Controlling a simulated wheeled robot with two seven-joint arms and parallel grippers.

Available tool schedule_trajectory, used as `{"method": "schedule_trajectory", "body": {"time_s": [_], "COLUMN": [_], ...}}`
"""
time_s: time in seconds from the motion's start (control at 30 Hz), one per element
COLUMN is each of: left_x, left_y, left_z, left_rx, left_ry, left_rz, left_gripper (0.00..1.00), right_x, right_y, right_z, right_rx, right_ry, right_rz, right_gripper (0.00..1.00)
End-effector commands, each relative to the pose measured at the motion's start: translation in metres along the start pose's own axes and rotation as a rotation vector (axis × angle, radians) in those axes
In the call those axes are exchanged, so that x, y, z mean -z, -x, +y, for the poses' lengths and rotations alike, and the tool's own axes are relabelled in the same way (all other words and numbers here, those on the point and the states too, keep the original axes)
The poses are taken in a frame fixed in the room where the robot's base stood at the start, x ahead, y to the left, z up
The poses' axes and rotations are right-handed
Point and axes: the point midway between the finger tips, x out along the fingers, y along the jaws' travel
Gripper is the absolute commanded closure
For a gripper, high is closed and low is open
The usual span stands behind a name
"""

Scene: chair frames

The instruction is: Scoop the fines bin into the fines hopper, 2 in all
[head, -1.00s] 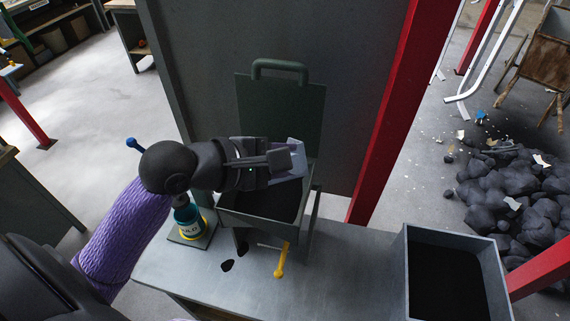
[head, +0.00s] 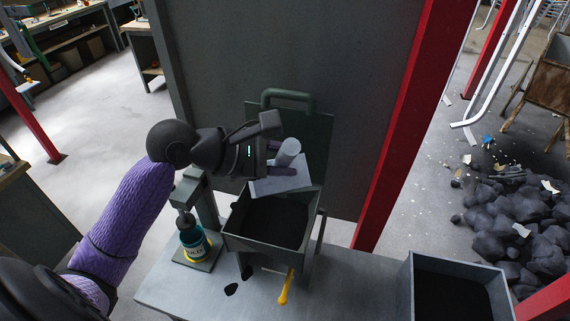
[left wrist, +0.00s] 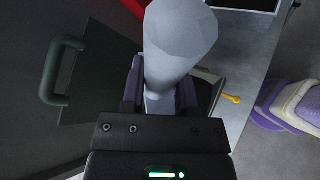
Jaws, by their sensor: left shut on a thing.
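My left gripper (head: 278,160) is shut on the grey scoop (head: 282,182) and holds it above the back of the fines hopper (head: 262,245). The scoop's pale round handle shows large between the fingers in the left wrist view (left wrist: 180,45). The scoop is tilted, and I cannot see whether anything is in it. The hopper is a grey open box on legs with dark fines inside. Its green lid (head: 318,135) stands open behind it. The fines bin (head: 403,290), a grey box with dark contents, is at the lower right. My right gripper is not in view.
A teal bottle (head: 193,240) stands on a small stand left of the hopper. A yellow lever (head: 286,287) hangs under the hopper. Dark spots mark the bench (head: 340,290). A red post (head: 400,130) and a grey panel rise behind. Dark rocks (head: 520,220) lie on the floor at right.

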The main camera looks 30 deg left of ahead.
Motion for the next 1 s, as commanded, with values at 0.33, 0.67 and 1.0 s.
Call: {"method": "schedule_trajectory", "body": {"time_s": [0.33, 0.67, 1.0], "left_x": [0.004, 0.007, 0.011], "left_y": [0.002, 0.004, 0.004], "left_z": [0.017, 0.031, 0.041], "left_rx": [0.037, 0.069, 0.095], "left_ry": [0.078, 0.142, 0.196], "left_rz": [-0.019, -0.035, -0.048], "left_gripper": [1.00, 1.00, 1.00], "right_x": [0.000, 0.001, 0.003], "right_y": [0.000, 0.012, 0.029], "right_z": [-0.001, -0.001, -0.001], "right_rx": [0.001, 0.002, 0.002], "right_ry": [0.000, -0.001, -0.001], "right_rz": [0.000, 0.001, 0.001], "right_gripper": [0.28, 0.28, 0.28]}}
